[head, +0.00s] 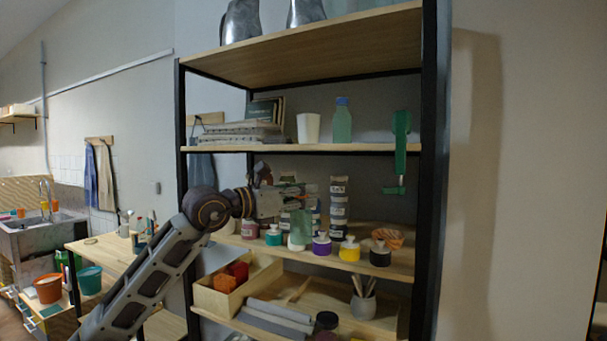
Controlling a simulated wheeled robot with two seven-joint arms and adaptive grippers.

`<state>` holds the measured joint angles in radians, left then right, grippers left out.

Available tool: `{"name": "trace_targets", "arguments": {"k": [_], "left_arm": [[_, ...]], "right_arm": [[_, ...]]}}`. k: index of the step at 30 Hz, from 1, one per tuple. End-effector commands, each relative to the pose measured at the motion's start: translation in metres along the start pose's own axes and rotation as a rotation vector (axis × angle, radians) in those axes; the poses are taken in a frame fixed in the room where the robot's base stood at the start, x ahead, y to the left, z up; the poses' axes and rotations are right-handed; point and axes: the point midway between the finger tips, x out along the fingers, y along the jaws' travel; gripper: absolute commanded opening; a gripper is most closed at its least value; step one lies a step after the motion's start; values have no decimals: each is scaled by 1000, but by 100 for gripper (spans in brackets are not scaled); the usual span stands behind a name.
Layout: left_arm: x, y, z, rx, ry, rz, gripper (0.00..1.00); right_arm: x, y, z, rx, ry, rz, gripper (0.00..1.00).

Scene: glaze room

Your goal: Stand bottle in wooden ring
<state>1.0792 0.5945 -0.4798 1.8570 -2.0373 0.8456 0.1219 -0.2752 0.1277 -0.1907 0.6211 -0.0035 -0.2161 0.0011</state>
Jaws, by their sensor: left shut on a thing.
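My left gripper (303,196) reaches in from the left over the middle shelf of the rack. It is shut on a pale green see-through bottle (301,226), which hangs below the fingers among the jars. The gripper hides its upper part, and I cannot tell whether its base touches the shelf. Another green bottle with a blue cap (343,122) stands upright on the shelf above. A small pale ring (91,241) lies on the wooden table at the left; it may be the wooden ring, but it is too small to be sure. My right gripper is not in view.
The middle shelf (398,266) holds several small capped jars, stacked dark jars (339,205) and an orange-brown bowl (387,237). The wooden table (103,255) has some bare top.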

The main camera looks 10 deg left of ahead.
Motion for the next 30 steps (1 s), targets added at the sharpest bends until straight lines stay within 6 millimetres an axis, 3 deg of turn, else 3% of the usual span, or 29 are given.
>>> {"name": "trace_targets", "arguments": {"k": [18,30], "left_arm": [[3,32,-119,-6,-4,34,0],[-7,44,-191,-7,-8,74,0]], "right_arm": [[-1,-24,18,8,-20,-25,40],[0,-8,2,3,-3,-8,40]]}}
